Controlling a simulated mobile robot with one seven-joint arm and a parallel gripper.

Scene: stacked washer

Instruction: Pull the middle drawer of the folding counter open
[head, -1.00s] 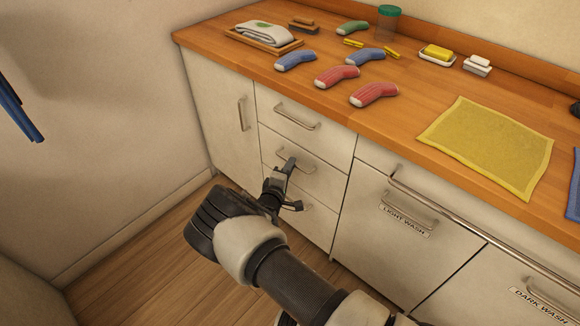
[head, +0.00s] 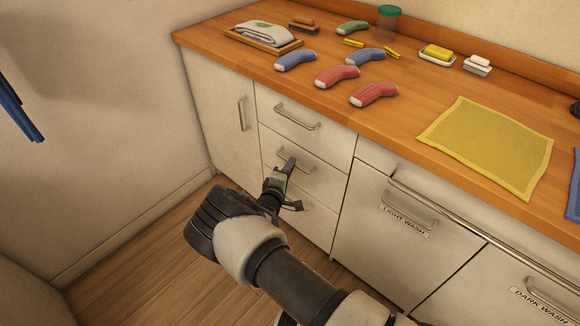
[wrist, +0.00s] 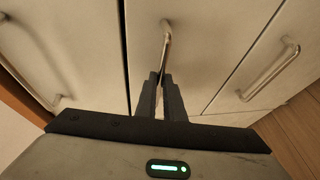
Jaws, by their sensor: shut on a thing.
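The folding counter (head: 200,110) has three stacked drawers at its left part. The middle drawer (head: 322,173) has a pale front that looks flush with the drawers above and below it. My gripper (head: 287,168) reaches this drawer from the front, its fingers shut on the middle drawer's metal bar handle (wrist: 166,38). In the wrist view, my gripper (wrist: 161,82) has both fingers close together around one part of the handle. Much of the handle is hidden by the fingers in the head view.
The top drawer handle (head: 298,120) is just above, and the bottom drawer handle (head: 306,203) is partly hidden by my arm. A cabinet door (head: 222,130) is to the left, the light wash front (head: 375,225) to the right. The wooden floor (head: 150,270) in front is clear.

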